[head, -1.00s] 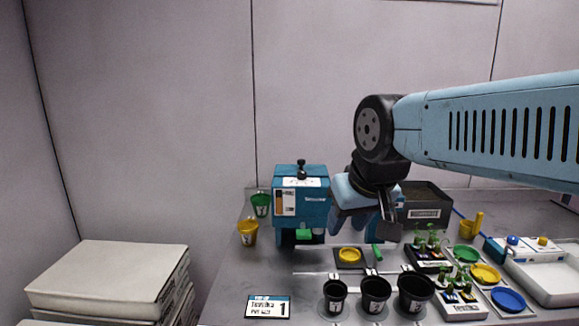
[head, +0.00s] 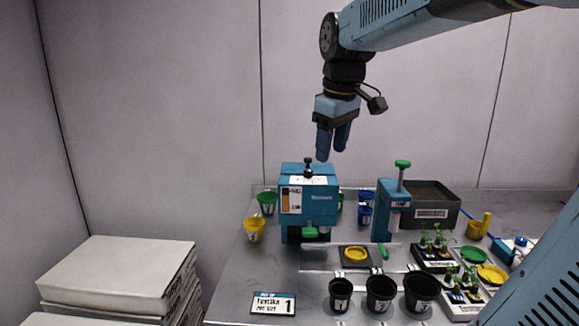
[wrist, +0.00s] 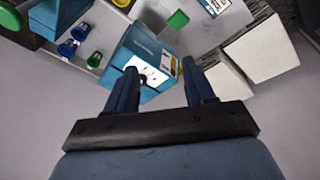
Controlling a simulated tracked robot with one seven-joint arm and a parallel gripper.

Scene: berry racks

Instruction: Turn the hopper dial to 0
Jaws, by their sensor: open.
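The hopper is a blue box (head: 322,205) on the table, with a white dial plate on its top. A black dial knob (head: 308,168) stands up from that plate; its setting is too small to read. In the wrist view the hopper (wrist: 134,49) and its white plate (wrist: 150,72) show between and beyond the fingers, near the left finger. My gripper (head: 329,157) points down, open and empty, above and slightly right of the knob, apart from it. In the wrist view my gripper (wrist: 160,82) has its two blue fingers spread wide.
A blue press with a green knob (head: 402,164) stands right of the hopper, before a grey substrate bin (head: 432,213). Green (head: 267,203) and yellow (head: 254,230) cups stand left. Black pots (head: 380,294) and a yellow dish (head: 355,254) are in front. White stacked slabs (head: 110,272) are at far left.

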